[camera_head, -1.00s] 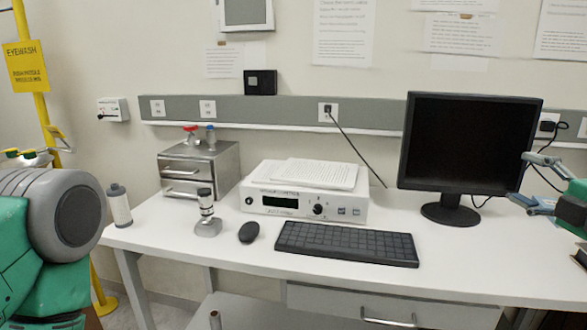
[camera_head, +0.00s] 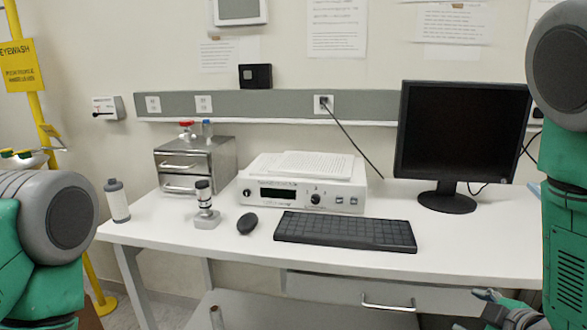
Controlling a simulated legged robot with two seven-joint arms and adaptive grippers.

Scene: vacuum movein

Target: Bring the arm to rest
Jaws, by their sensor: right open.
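My right arm (camera_head: 567,190) stands at the right edge, its green and grey links rising past the monitor's right side. My right gripper (camera_head: 488,296) shows only in part at the lower right, in front of the table's front edge and below the table top. It is open, and I see nothing in it. The rest of it is cut off by the bottom edge of the picture. My left arm (camera_head: 45,235) shows at the left edge as a green and grey link. My left gripper is out of view.
A yellow eyewash post (camera_head: 35,105) stands at left.

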